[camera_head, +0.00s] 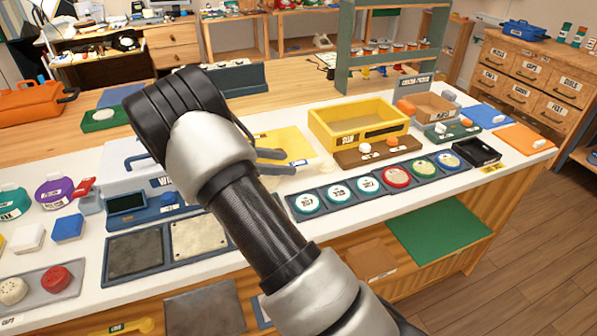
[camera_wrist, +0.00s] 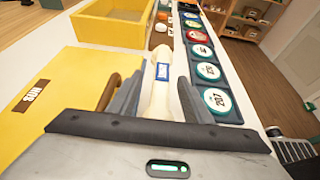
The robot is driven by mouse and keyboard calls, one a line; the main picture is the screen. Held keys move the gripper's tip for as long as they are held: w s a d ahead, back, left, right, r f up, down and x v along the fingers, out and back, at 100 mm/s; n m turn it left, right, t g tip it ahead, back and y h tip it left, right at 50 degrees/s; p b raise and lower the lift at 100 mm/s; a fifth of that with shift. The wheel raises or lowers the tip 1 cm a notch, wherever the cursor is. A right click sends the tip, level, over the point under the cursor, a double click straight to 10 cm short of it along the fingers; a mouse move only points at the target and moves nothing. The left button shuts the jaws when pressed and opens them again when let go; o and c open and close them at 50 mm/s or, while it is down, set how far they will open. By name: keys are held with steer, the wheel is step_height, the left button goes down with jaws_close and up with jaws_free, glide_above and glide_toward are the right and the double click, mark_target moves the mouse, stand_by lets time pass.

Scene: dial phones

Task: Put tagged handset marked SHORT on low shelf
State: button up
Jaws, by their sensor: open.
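A cream handset (camera_wrist: 158,62) with a blue tag (camera_wrist: 163,71) lies on the white counter beside a yellow mat; the tag's lettering is too small to read. In the head view its tagged end (camera_head: 298,163) shows just past the fingers. My gripper (camera_wrist: 157,92) is open, with one finger on each side of the handset; I cannot tell whether they touch it. In the head view my gripper (camera_head: 283,161) is low over the counter, partly hidden by my arm. The low shelf (camera_head: 325,290) runs under the counter front, partly hidden by my arm.
The shelf bears a green mat (camera_head: 440,232), a brown mat (camera_head: 371,261), a grey mat (camera_head: 204,308) and a yellow handset (camera_head: 125,326). A row of numbered discs (camera_head: 340,193) lies right of my gripper. A yellow bin (camera_head: 358,122) stands beyond it.

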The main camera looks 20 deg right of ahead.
mark_target(298, 163)
steer(key=x, duration=0.2)
steer(key=b+x, duration=0.1)
steer(key=x, duration=0.2)
steer(key=shift+s+d, duration=0.2)
steer(key=shift+d, duration=0.15)
steer(key=shift+r, duration=0.1)
steer(key=shift+c, duration=0.2)
jaws_close()
